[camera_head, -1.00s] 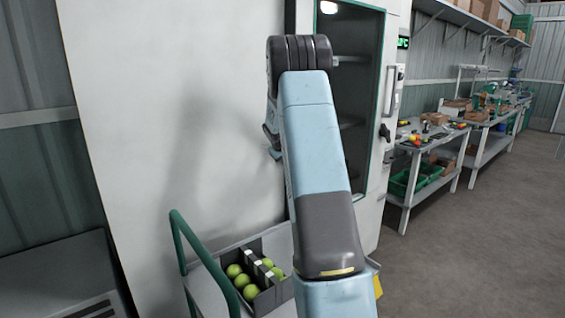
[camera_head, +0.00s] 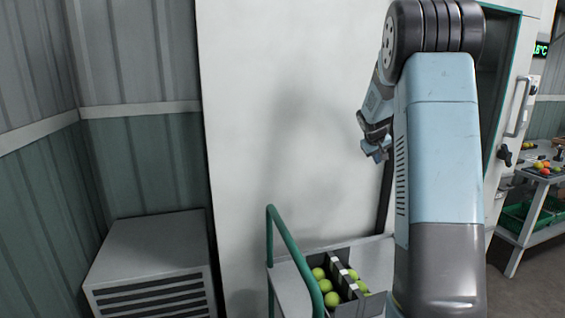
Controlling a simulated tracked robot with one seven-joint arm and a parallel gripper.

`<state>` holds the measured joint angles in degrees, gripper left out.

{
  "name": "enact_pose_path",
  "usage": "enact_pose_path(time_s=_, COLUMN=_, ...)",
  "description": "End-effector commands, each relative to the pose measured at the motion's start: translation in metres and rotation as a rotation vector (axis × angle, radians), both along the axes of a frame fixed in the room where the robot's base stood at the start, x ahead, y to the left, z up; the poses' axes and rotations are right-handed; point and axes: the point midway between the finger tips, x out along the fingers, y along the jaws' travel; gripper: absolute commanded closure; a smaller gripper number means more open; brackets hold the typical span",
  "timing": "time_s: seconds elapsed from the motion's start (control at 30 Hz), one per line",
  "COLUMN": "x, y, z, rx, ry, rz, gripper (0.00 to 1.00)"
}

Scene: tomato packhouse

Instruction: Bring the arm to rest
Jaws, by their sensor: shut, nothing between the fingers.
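My arm stands raised in the right half of the head view, folded at its dark upper joint, with the forearm coming down on the far left side of it. My gripper (camera_head: 376,152) shows small at the end, pointing down in front of the white cabinet wall. It is shut and holds nothing. It hangs above the cart and apart from it. Part of my wrist is hidden behind the upper arm link.
A cart with a green handle (camera_head: 289,250) stands below, carrying a dark divided crate (camera_head: 376,302) of green tomatoes (camera_head: 331,299). A grey vented box (camera_head: 150,252) sits at left. The white cabinet (camera_head: 270,110) is close behind my arm. A workbench (camera_head: 538,177) stands at right.

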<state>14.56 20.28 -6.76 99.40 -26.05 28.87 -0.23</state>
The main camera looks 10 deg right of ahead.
Motion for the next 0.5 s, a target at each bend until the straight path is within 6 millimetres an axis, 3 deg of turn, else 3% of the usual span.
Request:
enact_pose_path(time_s=0.17, x=-0.017, y=0.02, z=0.018, rx=0.02, ry=-0.01, rz=0.0, gripper=1.0)
enact_pose_path(time_s=0.5, x=-0.1, y=0.098, z=0.074, rx=0.117, ry=-0.037, rz=0.001, gripper=1.0)
